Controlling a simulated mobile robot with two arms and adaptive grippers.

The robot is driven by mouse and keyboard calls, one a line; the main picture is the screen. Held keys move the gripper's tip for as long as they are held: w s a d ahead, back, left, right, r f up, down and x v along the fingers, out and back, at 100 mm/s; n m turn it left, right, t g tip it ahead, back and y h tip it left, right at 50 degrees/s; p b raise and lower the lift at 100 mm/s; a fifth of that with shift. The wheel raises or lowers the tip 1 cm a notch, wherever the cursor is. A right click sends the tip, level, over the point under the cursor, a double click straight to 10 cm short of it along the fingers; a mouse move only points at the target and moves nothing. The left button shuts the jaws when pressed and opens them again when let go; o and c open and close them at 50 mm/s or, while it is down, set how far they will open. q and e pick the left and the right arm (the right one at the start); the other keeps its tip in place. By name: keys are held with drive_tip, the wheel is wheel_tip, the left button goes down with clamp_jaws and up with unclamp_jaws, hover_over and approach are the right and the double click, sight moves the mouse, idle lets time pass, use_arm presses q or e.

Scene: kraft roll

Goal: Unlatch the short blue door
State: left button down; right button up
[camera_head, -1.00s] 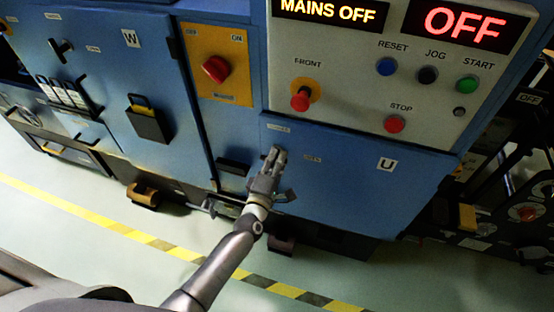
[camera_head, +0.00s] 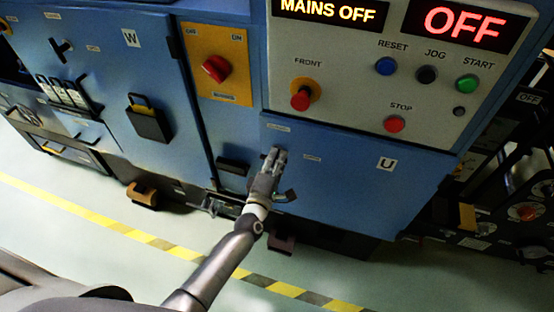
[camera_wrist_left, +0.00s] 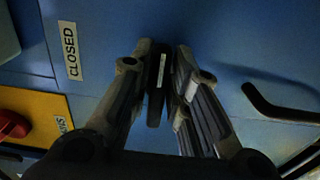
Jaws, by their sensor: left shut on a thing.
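The short blue door (camera_head: 345,180) is the low panel marked U under the control panel. It looks shut, flush with the cabinet front. My left gripper (camera_head: 276,155) is at the door's upper left part, just below a small label (camera_head: 279,128). In the left wrist view its fingers (camera_wrist_left: 160,75) are closed on a dark latch handle (camera_wrist_left: 156,95). The CLOSED label (camera_wrist_left: 70,50) is left of the fingers there. A black curved handle (camera_wrist_left: 275,107) on the door is to their right, apart from them. In the head view the fingers mostly hide the latch.
Above are the control panel's red FRONT knob (camera_head: 301,99) and STOP button (camera_head: 394,124). A yellow switch plate (camera_head: 233,88) with a red knob is at upper left. A dark handle (camera_head: 233,166) sits left of my gripper.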

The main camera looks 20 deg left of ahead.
use_arm(q)
drive_tip(key=c, duration=1.5)
unclamp_jaws()
drive_tip(key=s, duration=1.2)
drive_tip(key=shift+a, duration=0.2)
drive_tip(key=shift+f, duration=0.1)
